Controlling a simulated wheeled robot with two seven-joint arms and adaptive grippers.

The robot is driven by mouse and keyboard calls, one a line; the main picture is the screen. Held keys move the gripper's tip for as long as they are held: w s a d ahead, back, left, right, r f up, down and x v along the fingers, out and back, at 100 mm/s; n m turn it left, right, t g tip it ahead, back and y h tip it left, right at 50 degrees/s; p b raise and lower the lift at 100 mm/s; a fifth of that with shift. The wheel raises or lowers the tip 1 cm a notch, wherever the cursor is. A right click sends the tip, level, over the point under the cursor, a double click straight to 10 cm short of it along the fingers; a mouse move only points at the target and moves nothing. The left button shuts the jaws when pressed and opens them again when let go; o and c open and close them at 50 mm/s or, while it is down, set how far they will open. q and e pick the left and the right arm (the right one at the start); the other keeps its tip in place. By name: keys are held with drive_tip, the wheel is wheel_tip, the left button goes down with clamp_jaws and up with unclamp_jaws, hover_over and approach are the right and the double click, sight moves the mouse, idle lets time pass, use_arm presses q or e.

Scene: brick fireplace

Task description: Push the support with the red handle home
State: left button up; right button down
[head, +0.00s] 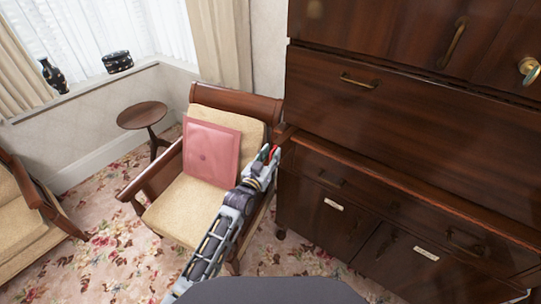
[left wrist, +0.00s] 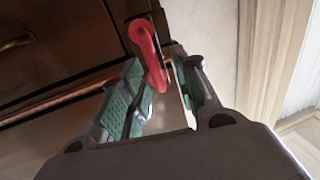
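The red handle (left wrist: 148,55) shows in the left wrist view between the green-padded fingers of my left gripper (left wrist: 158,75). The gripper is open around it, with a gap on the right finger's side; whether the left finger touches it I cannot tell. In the head view my left gripper (head: 268,155) is by the left side of the dark wooden cabinet (head: 400,125), with a bit of red (head: 275,154) at its tips. The support itself is mostly hidden, and how far it stands out I cannot tell. My right gripper is not in view.
An armchair (head: 185,205) with a pink cushion (head: 211,153) stands close left of the cabinet, under my left arm. A small round table (head: 142,114) stands behind it. A second chair (head: 22,215) is at far left. Flowered carpet (head: 105,255) lies free between the chairs.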

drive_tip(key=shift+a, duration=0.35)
use_arm(q)
drive_tip(key=shift+c, duration=0.4)
clamp_jaws()
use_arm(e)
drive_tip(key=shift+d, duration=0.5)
use_arm(q)
drive_tip(key=shift+w, duration=0.1)
